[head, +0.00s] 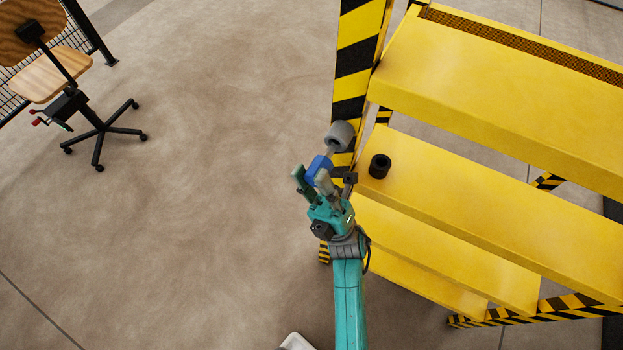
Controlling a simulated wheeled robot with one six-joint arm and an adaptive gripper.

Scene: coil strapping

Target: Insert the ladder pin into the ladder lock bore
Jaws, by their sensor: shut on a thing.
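My gripper (312,179) is teal and grey, at the left edge of the yellow ladder (460,190). Its fingers are shut on the blue part of the ladder pin (319,168). A short grey rod runs from the blue part up and right to a grey cylinder (341,134) in front of the striped rail. I cannot tell whether that cylinder belongs to the pin or to the ladder lock, or whether the rod is in a bore. A small dark block (350,178) shows just right of the fingers, by the rail.
A black hollow cylinder (380,166) stands on a yellow step, right of my gripper. The black-and-yellow striped rail (352,85) rises close by. A wooden swivel chair (85,95) stands at the upper left. The floor (190,220) left of my arm is clear.

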